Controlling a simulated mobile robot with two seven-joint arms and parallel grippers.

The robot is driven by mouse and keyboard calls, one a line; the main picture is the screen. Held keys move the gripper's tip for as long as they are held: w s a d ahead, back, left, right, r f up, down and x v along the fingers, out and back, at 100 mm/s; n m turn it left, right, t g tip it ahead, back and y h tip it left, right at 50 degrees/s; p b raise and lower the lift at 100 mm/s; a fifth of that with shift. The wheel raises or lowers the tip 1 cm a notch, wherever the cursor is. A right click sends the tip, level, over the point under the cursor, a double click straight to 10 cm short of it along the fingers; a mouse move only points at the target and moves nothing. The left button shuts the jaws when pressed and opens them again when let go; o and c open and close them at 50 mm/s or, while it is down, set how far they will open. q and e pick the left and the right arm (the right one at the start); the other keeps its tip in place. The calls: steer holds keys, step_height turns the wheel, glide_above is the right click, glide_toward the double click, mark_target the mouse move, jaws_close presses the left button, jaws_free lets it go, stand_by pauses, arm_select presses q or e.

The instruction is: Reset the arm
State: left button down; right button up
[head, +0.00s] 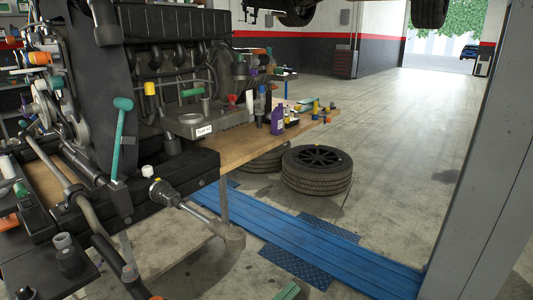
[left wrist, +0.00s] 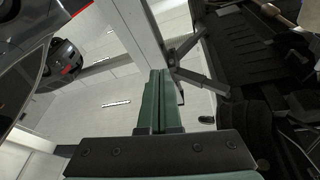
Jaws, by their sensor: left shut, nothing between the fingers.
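My left gripper (head: 287,291) shows only as green fingertips at the bottom edge of the head view. In the left wrist view its two green fingers (left wrist: 160,100) lie side by side, shut, with nothing between them. The fingers are clear of the engine and the bench in the head view, over the floor. My right gripper is not in view.
A large dark engine (head: 170,60) stands at the left beside a wooden bench top (head: 235,147) with bottles and small parts. A tyre (head: 317,170) lies on the floor near a blue lift track (head: 310,245). A grey post (head: 475,150) stands at right. Floor beyond is open.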

arm_select(q)
steer(key=s+a+f+n+y+p, duration=0.1)
steer(key=s+a+f+n+y, duration=0.3)
steer(key=a+f+n+y, duration=0.6)
arm_select(e)
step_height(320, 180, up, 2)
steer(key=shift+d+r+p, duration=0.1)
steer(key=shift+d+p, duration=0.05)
steer(key=shift+p, duration=0.3)
arm_select(q)
steer(key=s+a+f+n+g+y, duration=0.1)
steer(key=s+a+f+g+y, duration=0.2)
steer(key=s+a+f, duration=0.7)
steer(key=s+f+g, duration=0.1)
steer(key=s+f, duration=0.2)
steer(key=s, duration=0.1)
steer(key=shift+s+a+f+g, duration=0.3)
steer(key=shift+a+f+g, duration=0.05)
steer(key=shift+a+g, duration=0.05)
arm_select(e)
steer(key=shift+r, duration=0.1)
